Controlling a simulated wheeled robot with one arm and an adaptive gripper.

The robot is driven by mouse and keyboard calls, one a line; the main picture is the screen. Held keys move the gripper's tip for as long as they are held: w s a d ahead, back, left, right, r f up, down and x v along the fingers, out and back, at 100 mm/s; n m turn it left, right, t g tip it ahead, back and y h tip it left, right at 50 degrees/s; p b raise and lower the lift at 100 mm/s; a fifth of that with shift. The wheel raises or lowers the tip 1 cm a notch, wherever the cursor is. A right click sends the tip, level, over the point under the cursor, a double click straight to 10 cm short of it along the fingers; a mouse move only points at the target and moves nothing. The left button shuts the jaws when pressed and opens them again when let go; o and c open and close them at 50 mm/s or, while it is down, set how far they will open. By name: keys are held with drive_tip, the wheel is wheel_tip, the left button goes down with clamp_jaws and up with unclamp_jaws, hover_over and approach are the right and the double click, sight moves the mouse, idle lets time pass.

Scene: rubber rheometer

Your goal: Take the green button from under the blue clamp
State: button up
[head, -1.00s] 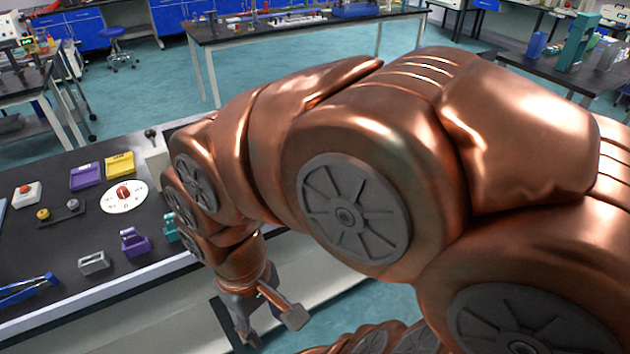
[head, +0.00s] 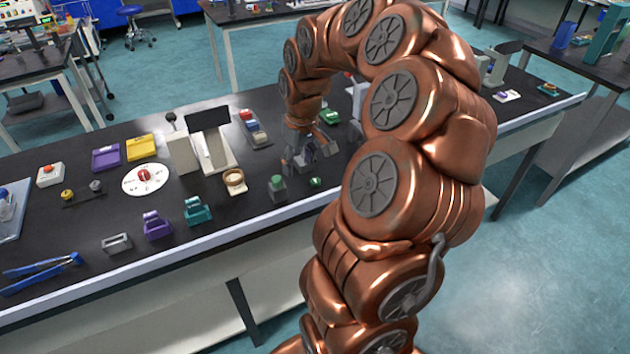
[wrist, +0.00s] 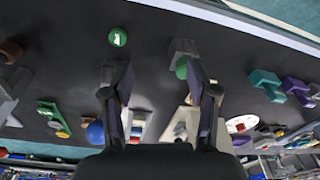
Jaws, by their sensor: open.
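My gripper (head: 308,157) is over the dark bench with its fingers apart. It also shows in the wrist view (wrist: 153,80), with nothing between the fingers. A small round green button (wrist: 117,38) lies on the bench ahead of the left finger; in the head view it (head: 315,183) lies in front of my gripper. A grey block with a green top (head: 277,186) stands to its left, and shows beyond the right fingertip in the wrist view (wrist: 181,62). No plainly blue clamp can be made out; a teal clamp-like piece (head: 197,211) stands farther left.
A purple clamp-like piece (head: 157,226) and a grey one (head: 117,243) stand along the front edge. A tan ring (head: 234,181) and a white stand (head: 215,150) are left of my gripper. Blue tongs (head: 40,270) lie far left.

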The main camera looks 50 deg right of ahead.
drive_tip(key=m, duration=0.1)
approach(315, 181)
drive_tip(key=shift+w+f+p, duration=0.2)
drive_tip(key=shift+f+p, duration=0.65)
drive_tip(key=shift+f, duration=1.2)
drive_tip(key=shift+w+f+p, duration=0.15)
drive_tip(key=shift+f+p, duration=0.65)
drive_tip(key=shift+f, duration=1.25)
drive_tip(key=c, duration=0.9)
